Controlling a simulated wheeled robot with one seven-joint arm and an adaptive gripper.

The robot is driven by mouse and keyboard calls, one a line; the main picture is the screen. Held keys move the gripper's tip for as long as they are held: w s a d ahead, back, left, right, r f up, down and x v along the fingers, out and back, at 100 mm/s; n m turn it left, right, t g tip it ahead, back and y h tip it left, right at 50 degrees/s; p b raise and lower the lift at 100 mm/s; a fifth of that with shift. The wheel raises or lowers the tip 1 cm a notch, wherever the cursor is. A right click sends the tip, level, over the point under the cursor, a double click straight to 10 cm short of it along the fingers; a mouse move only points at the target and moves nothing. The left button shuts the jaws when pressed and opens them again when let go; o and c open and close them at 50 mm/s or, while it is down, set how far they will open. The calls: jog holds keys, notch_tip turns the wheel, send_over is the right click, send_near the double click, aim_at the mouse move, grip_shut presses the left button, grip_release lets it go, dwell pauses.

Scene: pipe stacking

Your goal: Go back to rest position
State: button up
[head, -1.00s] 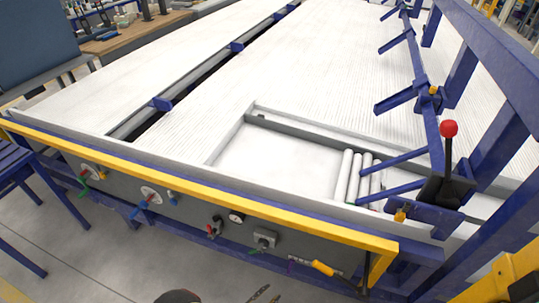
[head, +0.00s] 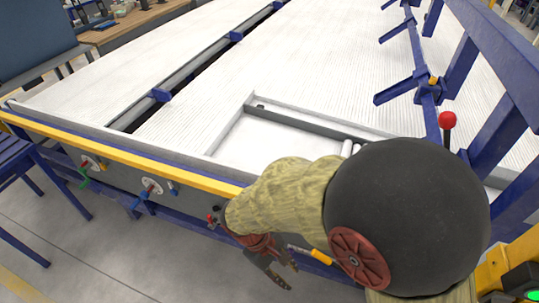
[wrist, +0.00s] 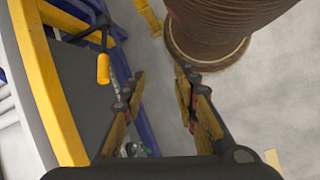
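My gripper (head: 280,277) hangs in front of the machine's front panel, below the yellow rail (head: 120,150). In the wrist view its two fingers (wrist: 158,80) stand apart with only grey floor between them, so it is open and empty. My arm crosses the lower right of the head view. White pipes (head: 347,148) lie in the recessed tray (head: 225,135) at its right end. Only their far tips show; my arm hides the rest.
The yellow rail (wrist: 52,80) and a yellow-handled lever (wrist: 103,68) are close to the left of my gripper. Blue bars (head: 400,90) and a red-knobbed lever (head: 447,120) stand at right. Open floor (head: 150,260) lies in front of the machine.

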jog(key=s+d+r+m+t+y, duration=0.1)
jog(key=d+r+m, duration=0.4)
jog(key=r, duration=0.7)
jog(key=s+d+r+m+t+y+p, duration=0.1)
jog(key=d+r+m+t+y, duration=0.3)
jog(key=d+r, duration=0.5)
notch_tip(320, 180, up, 5)
jog(key=shift+d+f+m+t, duration=0.2)
jog(key=shift+m+t, duration=0.2)
jog(key=shift+t, duration=0.7)
